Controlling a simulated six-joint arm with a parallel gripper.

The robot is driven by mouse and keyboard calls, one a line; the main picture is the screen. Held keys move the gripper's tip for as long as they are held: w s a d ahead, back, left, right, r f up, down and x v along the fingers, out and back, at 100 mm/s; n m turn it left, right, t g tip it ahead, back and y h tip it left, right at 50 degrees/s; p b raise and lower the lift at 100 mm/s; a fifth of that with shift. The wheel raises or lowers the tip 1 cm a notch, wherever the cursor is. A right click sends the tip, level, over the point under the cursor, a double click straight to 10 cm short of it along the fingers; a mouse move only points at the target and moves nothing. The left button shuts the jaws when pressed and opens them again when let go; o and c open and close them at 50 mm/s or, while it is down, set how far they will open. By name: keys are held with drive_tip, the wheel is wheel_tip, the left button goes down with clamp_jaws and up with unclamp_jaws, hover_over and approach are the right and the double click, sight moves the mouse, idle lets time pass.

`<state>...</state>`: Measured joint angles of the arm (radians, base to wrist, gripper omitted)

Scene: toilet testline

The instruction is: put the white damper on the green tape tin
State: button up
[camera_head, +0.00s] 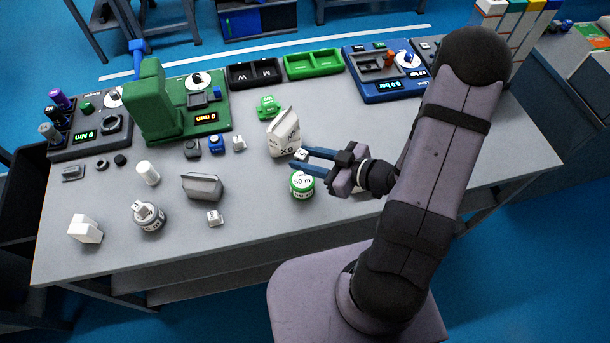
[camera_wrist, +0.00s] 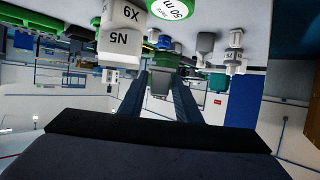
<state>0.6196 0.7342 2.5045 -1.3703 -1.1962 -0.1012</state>
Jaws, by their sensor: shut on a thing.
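The green tape tin (camera_head: 302,186) stands upright on the grey table, with a white "50 m" lid and a green rim. Its lid also shows at the top of the wrist view (camera_wrist: 171,8). My gripper (camera_head: 304,159) reaches in from the right with its blue fingers shut on the small white damper (camera_head: 300,154), which has dark marking on its face. In the head view the damper appears above and just beyond the tin, apart from its lid. In the wrist view the damper (camera_wrist: 160,84) looks grey in shade between the fingertips; its lower part is hard to make out.
A green weight (camera_head: 267,107) is farther back. Table right of the bag is mostly clear.

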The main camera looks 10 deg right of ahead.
hover_over(306, 182)
drive_tip(key=shift+d+f, duration=0.1)
drive_tip(key=shift+f, duration=2.25)
drive_tip(key=shift+f+p, duration=0.45)
drive_tip(key=shift+f, duration=1.4)
drive_tip(key=shift+f, duration=0.1)
drive_tip(key=shift+f, duration=0.1)
drive_tip(key=o, duration=1)
